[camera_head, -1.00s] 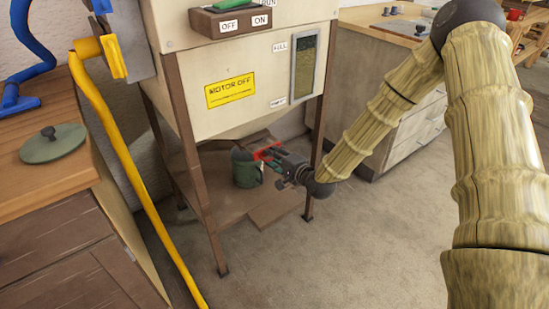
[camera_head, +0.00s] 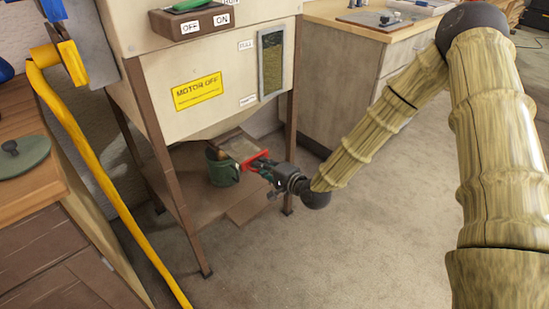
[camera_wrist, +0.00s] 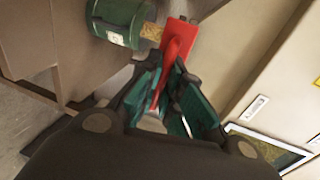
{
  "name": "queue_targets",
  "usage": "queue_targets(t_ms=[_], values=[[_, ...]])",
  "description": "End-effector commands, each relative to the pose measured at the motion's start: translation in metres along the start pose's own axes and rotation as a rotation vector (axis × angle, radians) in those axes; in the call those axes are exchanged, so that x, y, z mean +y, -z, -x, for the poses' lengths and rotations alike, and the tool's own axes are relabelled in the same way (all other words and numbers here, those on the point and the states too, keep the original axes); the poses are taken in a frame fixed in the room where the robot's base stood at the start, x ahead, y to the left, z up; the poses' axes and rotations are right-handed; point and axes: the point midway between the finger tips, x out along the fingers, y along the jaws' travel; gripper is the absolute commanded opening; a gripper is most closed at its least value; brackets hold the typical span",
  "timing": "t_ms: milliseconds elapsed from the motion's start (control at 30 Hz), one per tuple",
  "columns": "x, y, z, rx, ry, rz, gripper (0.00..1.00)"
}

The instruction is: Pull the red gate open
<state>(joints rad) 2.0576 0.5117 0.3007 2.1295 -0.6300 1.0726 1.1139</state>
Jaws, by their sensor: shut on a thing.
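The red gate (camera_head: 257,158) sits low under the hopper machine, at the end of a pale chute (camera_head: 238,147). In the wrist view the gate (camera_wrist: 180,36) is a flat red plate with a red handle. My gripper (camera_head: 264,166) is shut on this handle; in the wrist view its green-padded fingers (camera_wrist: 172,82) lie on both sides of it. A green bucket (camera_head: 222,170) stands beside the gate, under the chute. In the wrist view a grainy yellow-brown patch (camera_wrist: 152,32) shows between bucket and gate; I cannot tell whether it is moving.
The machine's brown legs (camera_head: 165,165) and lower shelf (camera_head: 205,200) surround the bucket. A yellow sign (camera_head: 199,92) reads MOTOR OFF. A sight window (camera_head: 271,62) is on the front. A yellow pipe (camera_head: 100,175) runs down at the left. The floor (camera_head: 350,235) in front is clear.

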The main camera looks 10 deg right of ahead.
Motion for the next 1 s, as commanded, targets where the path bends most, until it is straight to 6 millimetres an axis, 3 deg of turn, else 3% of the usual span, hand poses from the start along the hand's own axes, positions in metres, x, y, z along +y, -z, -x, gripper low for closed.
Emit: queue_targets(t_ms=[400, 433, 533, 1000], values=[[0.000, -0.009, 0.000, -0.013, 0.001, 0.003, 0.00], [0.000, -0.009, 0.000, -0.013, 0.001, 0.003, 0.13], [0.000, -0.009, -0.001, -0.015, 0.001, 0.004, 0.30], [0.000, -0.008, 0.009, -0.014, 0.000, 0.002, 0.30]])
